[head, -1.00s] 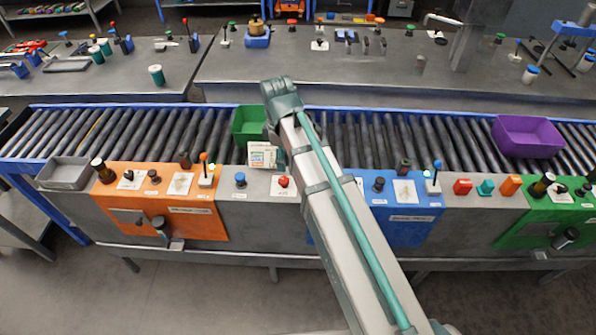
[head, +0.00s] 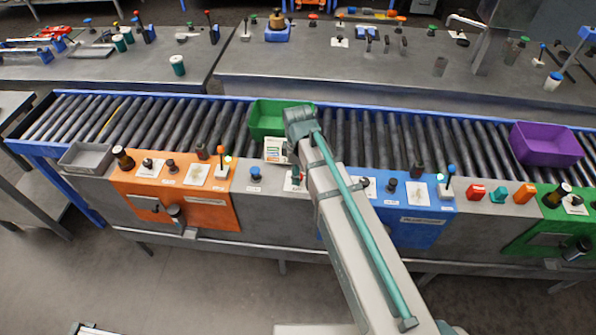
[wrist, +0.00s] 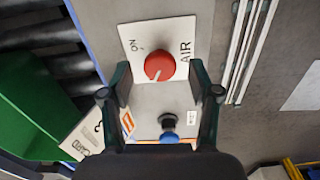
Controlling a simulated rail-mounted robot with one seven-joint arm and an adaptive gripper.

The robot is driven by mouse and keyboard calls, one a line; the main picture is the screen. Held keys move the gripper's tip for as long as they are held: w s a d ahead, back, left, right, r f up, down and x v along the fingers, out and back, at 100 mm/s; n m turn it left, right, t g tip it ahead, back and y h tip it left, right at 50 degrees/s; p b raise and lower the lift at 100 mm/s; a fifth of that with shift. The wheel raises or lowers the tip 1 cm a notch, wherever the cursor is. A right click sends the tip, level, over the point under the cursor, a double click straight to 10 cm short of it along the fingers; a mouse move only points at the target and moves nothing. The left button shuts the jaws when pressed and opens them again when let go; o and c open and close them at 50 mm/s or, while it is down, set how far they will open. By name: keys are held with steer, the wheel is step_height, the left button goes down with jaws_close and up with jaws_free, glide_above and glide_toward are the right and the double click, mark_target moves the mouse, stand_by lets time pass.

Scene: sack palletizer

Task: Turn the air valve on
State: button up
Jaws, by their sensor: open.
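The air valve is a round red knob (wrist: 159,67) on a white plate (wrist: 185,28) marked "AIR" and "ON" in the wrist view. A pale pointer line on the knob runs toward the lower left of that picture, while "ON" is printed at the upper left. My gripper (wrist: 159,76) is open, with one dark green finger on each side of the knob's lower part. Nothing is held, and I cannot tell whether the fingertips touch the knob. In the head view my arm hides the knob, and only part of its plate (head: 290,184) shows.
A blue knob (wrist: 168,122) sits close to the valve, below it in the wrist view. A white printed card or box (head: 276,150) and a green bin (head: 268,119) are just behind. Orange (head: 190,205) and blue (head: 412,228) panels flank the valve's grey section.

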steer(key=shift+f, duration=0.35)
steer(key=c, duration=1.1)
steer(key=shift+c, duration=0.2)
